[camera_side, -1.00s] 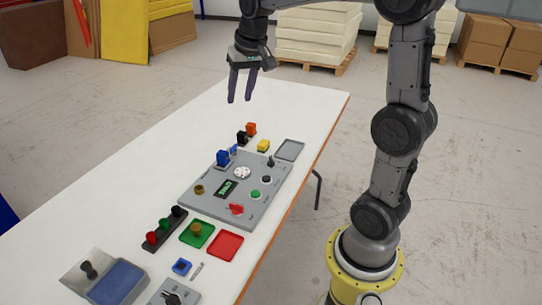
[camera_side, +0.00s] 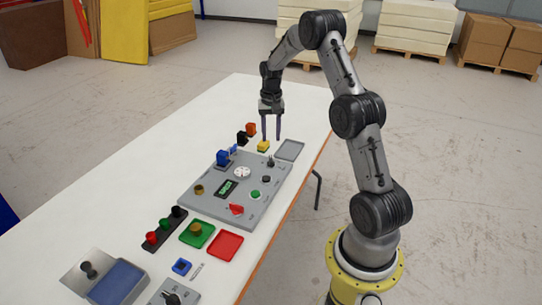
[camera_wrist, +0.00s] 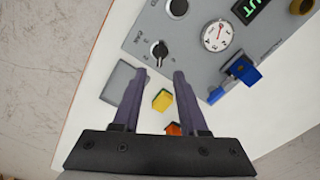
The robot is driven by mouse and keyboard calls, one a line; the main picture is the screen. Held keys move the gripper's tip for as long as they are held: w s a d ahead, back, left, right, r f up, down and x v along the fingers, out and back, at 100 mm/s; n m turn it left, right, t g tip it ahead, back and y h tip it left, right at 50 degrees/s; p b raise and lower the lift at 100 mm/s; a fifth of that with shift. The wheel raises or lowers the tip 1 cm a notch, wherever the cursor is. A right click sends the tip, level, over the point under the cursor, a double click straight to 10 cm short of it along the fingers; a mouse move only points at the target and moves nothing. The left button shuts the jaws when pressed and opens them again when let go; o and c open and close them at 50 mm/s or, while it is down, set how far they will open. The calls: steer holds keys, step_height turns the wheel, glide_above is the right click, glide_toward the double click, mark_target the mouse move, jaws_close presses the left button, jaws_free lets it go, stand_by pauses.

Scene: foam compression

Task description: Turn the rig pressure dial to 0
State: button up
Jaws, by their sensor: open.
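A grey rig panel (camera_side: 208,200) lies on the white table. A black pointer knob (camera_side: 271,161) with small printed marks around it stands at its far right corner; it also shows in the wrist view (camera_wrist: 158,52), and I take it for the pressure dial. Its marks are too small to read surely. A round white gauge (camera_wrist: 217,35) sits near it, also in the side view (camera_side: 242,172). My gripper (camera_side: 271,139) is open and empty, pointing down above the table by the panel's far end. In the wrist view its fingertips (camera_wrist: 160,75) flank the area just below the knob.
A yellow block (camera_side: 263,146), an orange block (camera_side: 250,129) and a black block (camera_side: 242,138) stand beyond the panel. A grey tray (camera_side: 290,150) is right of them. A blue lever piece (camera_wrist: 243,70) rises from the panel. Another black knob (camera_wrist: 177,7) is close by.

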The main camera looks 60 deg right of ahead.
mark_target(271, 158)
step_height(271, 158, down, 9)
stand_by(0.3)
jaws_close()
stand_by(0.3)
